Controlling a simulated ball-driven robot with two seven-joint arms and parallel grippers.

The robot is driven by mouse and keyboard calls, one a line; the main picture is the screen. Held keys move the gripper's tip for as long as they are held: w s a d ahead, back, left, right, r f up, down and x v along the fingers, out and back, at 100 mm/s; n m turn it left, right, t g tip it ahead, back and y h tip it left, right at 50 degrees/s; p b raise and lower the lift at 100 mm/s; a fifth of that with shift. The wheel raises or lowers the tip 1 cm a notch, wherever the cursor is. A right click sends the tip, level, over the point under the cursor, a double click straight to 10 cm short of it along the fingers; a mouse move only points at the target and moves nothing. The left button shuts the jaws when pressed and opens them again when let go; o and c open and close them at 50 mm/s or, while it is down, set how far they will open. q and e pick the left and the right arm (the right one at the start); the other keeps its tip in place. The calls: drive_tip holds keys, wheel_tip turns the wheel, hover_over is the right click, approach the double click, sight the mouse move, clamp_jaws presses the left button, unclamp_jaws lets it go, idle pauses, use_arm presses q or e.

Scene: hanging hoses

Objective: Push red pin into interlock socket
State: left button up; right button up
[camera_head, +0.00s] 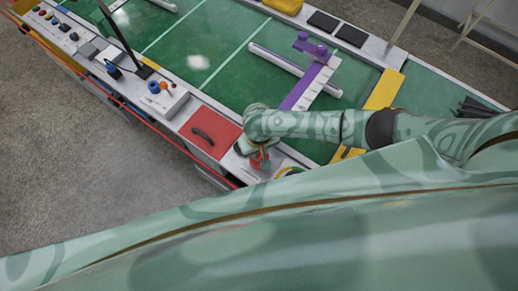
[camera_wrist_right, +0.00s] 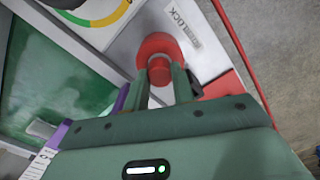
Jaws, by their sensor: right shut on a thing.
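My right gripper (camera_wrist_right: 162,75) is shut on the red pin (camera_wrist_right: 159,74), with a finger on each side of it. In the wrist view the pin's far end meets a wider round red part (camera_wrist_right: 157,43) on the pale panel, beside a label (camera_wrist_right: 187,24) of which "RLOCK" can be read. I cannot tell if that round part is the socket's rim or the pin's own flange, nor how deep the pin sits. In the head view the right gripper (camera_head: 259,160) is low over the table's front edge, with red showing at it. My left gripper is not in view.
A red panel with a dark handle (camera_head: 204,133) lies left of the right gripper. A round yellow and green dial (camera_wrist_right: 100,8) is near the pin. A purple and white part (camera_head: 310,82) and a yellow bar (camera_head: 384,90) lie farther back on the green table.

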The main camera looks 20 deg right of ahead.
drive_tip(key=o, duration=1)
drive_tip(key=shift+o, duration=0.2)
wheel_tip(320, 180, up, 16)
drive_tip(key=p, duration=0.7)
drive_tip(key=shift+r, duration=0.1)
